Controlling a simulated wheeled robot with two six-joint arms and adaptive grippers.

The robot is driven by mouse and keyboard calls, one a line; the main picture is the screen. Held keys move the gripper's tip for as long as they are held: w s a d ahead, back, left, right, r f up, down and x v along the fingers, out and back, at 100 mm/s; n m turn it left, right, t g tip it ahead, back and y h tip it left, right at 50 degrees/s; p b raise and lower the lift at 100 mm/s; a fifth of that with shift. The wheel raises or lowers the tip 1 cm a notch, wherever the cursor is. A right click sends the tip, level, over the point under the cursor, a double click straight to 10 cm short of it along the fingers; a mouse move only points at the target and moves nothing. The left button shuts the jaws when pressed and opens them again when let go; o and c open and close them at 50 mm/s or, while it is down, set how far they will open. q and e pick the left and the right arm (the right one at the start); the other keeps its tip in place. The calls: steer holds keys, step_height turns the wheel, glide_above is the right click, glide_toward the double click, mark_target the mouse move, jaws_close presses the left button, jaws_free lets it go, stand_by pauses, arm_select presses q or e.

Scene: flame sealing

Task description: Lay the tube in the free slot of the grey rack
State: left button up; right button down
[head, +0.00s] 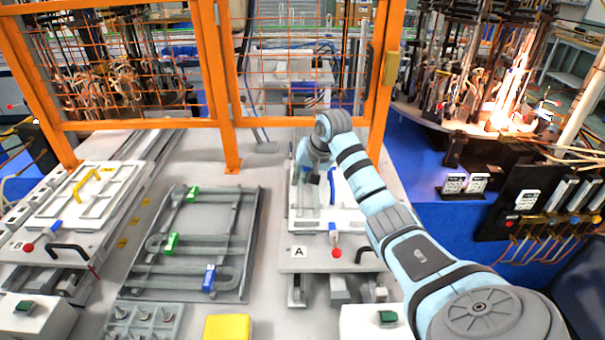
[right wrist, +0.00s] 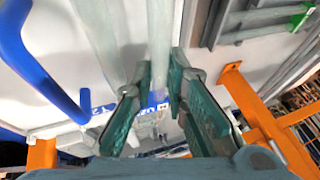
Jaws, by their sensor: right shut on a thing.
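My right gripper (head: 312,176) is over the white station marked A (head: 315,252), mostly hidden by its own wrist in the head view. In the right wrist view its green-lined fingers (right wrist: 162,85) are shut on a clear tube (right wrist: 160,35) that runs up between them. A pale, see-through length shows below the gripper in the head view, but its outline is unclear. The grey rack (head: 258,225) lies to the left of station A, with green and blue clips and grey bent shapes in it. I cannot tell which slot is free. My left gripper is not in view.
A blue handle (right wrist: 38,65) stands close beside the gripper. An orange mesh fence (head: 228,110) rises behind the table. A yellow block (head: 228,328) and a small rack with several pegs (head: 143,322) are at the front. A machine with flames (head: 510,90) is at the right.

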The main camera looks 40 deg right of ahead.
steer(key=c, duration=1.6)
jaws_free()
steer(key=shift+s+d, duration=0.1)
steer(key=shift+s, duration=0.05)
steer(key=shift+f+b, duration=0.2)
steer(key=shift+b, duration=0.15)
steer(key=shift+s+r, duration=0.1)
steer(key=shift+r, duration=0.1)
steer(key=v, duration=1.4)
steer(key=shift+s+a, duration=0.2)
